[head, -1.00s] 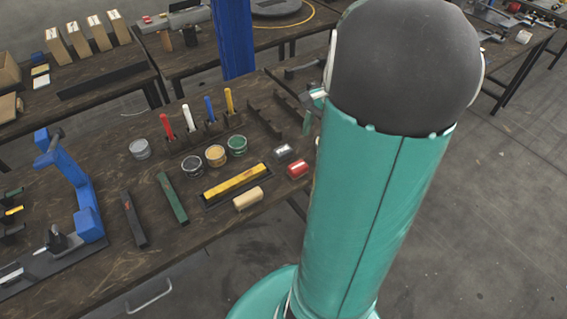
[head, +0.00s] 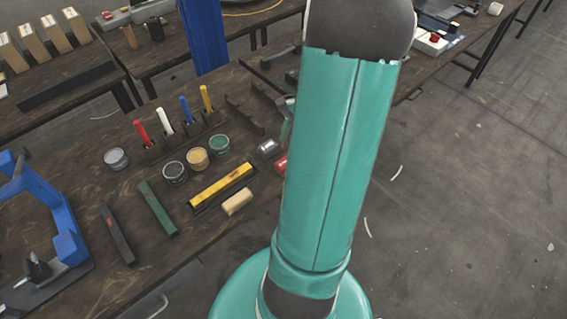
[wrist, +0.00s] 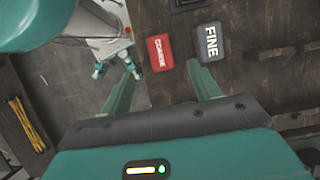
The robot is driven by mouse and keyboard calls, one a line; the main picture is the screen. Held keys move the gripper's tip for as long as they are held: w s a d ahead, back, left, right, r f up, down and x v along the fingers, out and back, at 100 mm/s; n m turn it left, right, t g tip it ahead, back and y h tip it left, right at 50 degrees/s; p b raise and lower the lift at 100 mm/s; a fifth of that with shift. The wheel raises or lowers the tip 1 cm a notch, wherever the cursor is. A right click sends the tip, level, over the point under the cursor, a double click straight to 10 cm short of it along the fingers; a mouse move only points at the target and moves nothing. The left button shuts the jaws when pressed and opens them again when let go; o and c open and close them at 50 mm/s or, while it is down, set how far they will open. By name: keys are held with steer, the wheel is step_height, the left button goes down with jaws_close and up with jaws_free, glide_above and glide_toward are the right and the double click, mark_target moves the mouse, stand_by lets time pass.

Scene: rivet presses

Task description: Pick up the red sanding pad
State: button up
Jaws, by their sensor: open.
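The red sanding pad (wrist: 160,52) lies on the dark workbench near its edge, with its lettered face up in the wrist view. In the head view only a sliver of the red pad (head: 281,166) shows beside my arm, which hides the rest. My gripper (wrist: 161,88) is open and empty. In the wrist view its two teal fingers are apart, and the pad shows between and beyond their tips, not touched. A dark grey pad marked FINE (wrist: 211,42) lies just right of the red one, and it also shows in the head view (head: 268,149).
A yellow bar in a dark tray (head: 222,184) and a tan block (head: 237,202) lie left of the pads. Several round tins and colored upright sticks stand farther left and back. A blue press (head: 62,215) stands at the far left. Open floor lies right of the bench.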

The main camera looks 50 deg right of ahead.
mark_target(285, 161)
steer(key=x, duration=0.8)
steer(key=shift+w+a+r, duration=0.1)
steer(key=c, duration=1.1)
